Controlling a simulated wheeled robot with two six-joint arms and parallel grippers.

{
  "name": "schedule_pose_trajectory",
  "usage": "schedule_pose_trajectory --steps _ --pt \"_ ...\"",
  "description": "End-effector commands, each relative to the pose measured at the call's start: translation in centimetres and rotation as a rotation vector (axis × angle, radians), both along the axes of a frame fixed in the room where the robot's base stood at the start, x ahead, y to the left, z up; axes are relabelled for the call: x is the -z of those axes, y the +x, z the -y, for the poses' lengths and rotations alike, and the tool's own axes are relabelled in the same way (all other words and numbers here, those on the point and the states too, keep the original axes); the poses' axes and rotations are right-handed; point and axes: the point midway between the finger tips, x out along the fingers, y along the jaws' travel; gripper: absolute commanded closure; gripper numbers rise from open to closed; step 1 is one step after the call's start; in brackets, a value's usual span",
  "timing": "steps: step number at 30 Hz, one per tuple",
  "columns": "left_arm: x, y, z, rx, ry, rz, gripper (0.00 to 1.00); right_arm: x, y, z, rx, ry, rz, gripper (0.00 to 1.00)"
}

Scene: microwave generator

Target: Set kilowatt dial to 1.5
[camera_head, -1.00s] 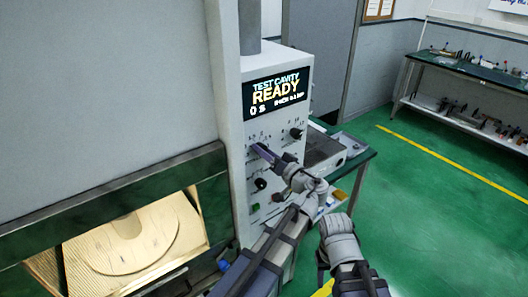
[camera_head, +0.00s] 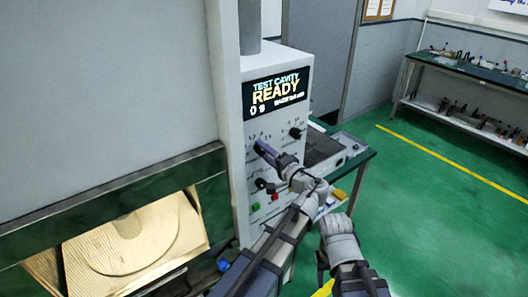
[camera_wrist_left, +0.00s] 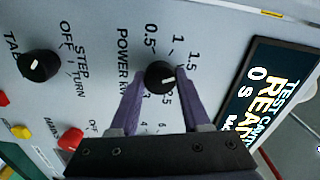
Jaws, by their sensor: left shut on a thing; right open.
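The kilowatt dial is a round black knob (camera_wrist_left: 160,77) under the "POWER KW" label in the left wrist view. Its white mark points right, on the side between the printed 1.5 and 2.5; I cannot tell the exact setting. My left gripper (camera_wrist_left: 159,88) has its purple fingers on both sides of this knob and is shut on it. In the head view my left gripper (camera_head: 264,150) reaches the front of the control panel (camera_head: 254,112), and its hand hides the dial there. My right gripper (camera_head: 322,262) is open and empty, low in front of the panel.
A STEP/TURN knob (camera_wrist_left: 40,65) and a red button (camera_wrist_left: 70,139) sit near the dial. The display (camera_head: 276,92) reads "TEST CAVITY READY 0 S". The lit cavity (camera_head: 130,240) is at left.

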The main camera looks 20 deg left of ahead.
Motion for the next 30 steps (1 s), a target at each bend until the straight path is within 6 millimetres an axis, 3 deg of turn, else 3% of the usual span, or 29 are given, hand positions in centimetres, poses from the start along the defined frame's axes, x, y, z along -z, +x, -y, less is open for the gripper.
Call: schedule_pose_trajectory --steps 20,21,28,30 --pt "0.15 -0.04 0.12 0.003 0.029 -0.045 1.00 0.05 0.00 0.00 0.000 0.000 0.000 0.50" --pt "0.15 -0.04 0.12 0.003 0.029 -0.045 0.51 0.05 0.00 0.01 0.000 0.000 0.000 0.50" --pt "0.10 -0.02 0.06 0.002 0.030 -0.043 0.25 0.04 0.00 0.00 0.000 0.000 0.000 0.50" --pt "0.08 -0.02 0.05 0.001 0.031 -0.043 0.23 0.03 0.00 0.00 0.000 0.000 0.000 0.50"
